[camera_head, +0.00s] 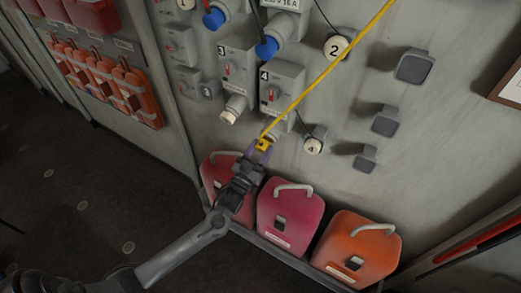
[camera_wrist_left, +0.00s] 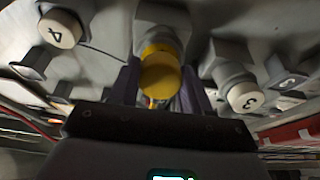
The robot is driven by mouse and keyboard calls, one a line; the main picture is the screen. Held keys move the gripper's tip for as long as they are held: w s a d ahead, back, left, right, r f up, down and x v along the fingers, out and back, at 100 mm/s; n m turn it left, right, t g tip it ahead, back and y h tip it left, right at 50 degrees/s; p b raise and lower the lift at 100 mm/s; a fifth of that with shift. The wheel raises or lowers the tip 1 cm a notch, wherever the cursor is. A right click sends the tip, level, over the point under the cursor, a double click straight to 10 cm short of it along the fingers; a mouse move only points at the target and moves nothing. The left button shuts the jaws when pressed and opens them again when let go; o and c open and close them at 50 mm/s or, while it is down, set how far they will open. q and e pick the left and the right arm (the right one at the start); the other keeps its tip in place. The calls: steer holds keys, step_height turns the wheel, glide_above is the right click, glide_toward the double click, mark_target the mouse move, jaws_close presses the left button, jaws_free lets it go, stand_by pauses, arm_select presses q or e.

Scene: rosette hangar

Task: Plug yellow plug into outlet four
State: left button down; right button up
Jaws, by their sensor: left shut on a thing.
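The yellow plug (camera_head: 262,145) is between the fingers of my left gripper (camera_head: 257,151), which is shut on it. In the left wrist view the plug (camera_wrist_left: 160,77) sits between the dark fingers, in line with a grey socket (camera_wrist_left: 163,25). Outlet four (camera_head: 281,85) is the grey box marked 4, and its socket (camera_head: 273,132) points down toward the plug. The plug is at the socket's mouth; how far it is inside, if at all, I cannot tell. The white cap marked 4 (camera_head: 313,146) hangs open beside it. My right gripper is not in view.
The yellow cable (camera_head: 335,67) runs up right across the panel. Outlet three (camera_head: 237,65) with its capped socket (camera_head: 233,108) is just left. Blue plugs (camera_head: 267,47) sit above. Red and orange canisters (camera_head: 290,220) stand below. Grey covers (camera_head: 414,66) line the panel's right.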

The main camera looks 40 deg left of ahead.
arm_select(q)
steer(key=shift+w+a+r, duration=0.1)
steer(key=shift+w+r, duration=0.1)
steer(key=shift+w, duration=0.3)
steer(key=shift+c, duration=2.1)
jaws_free()
